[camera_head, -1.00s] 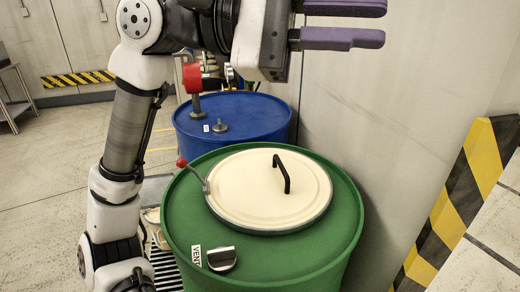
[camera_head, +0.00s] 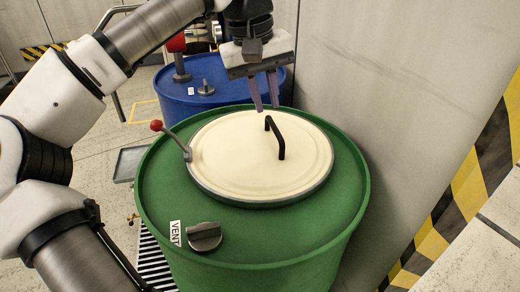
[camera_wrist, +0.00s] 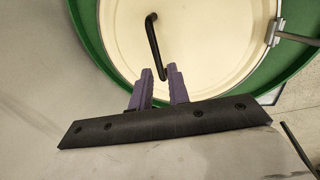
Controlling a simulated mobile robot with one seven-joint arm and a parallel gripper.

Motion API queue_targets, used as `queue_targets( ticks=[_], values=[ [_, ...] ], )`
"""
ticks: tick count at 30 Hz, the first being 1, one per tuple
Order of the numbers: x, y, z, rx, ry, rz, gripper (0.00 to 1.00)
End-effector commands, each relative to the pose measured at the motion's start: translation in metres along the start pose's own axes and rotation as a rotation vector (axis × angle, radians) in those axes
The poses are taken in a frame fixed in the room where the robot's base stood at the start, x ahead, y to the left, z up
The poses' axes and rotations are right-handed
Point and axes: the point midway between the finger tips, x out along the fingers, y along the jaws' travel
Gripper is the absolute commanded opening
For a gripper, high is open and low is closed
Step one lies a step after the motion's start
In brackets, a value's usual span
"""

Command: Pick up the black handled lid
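The cream lid (camera_head: 245,165) lies flat on top of the green drum (camera_head: 160,190) and carries a black arched handle (camera_head: 276,138). My gripper (camera_head: 265,108) points down above the far part of the lid, just behind and above the handle. Its two purple fingers are apart with nothing between them. In the wrist view the gripper (camera_wrist: 161,72) shows its fingers near one end of the black handle (camera_wrist: 153,42), on the cream lid (camera_wrist: 195,45). I cannot tell the exact height of the fingertips above the lid.
A lever with a red knob (camera_head: 156,125) sits at the lid's left edge. A vent cap (camera_head: 204,236) stands on the drum's near rim area. A blue drum (camera_head: 225,88) stands behind. A wall (camera_head: 390,90) and a yellow-black striped barrier (camera_head: 468,180) are close on the right.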

Motion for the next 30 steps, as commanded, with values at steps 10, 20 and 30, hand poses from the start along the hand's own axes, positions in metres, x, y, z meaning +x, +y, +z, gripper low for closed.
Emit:
queue_targets(
  ticks=[10, 20, 30],
  values=[
    [0.034, 0.002, 0.0, 0.001, 0.0, 0.0, 0.17],
    [0.075, 0.004, 0.0, 0.0, 0.0, 0.003, 0.17],
    [0.077, 0.005, 0.0, 0.001, 0.001, 0.003, 0.06]
  ],
)
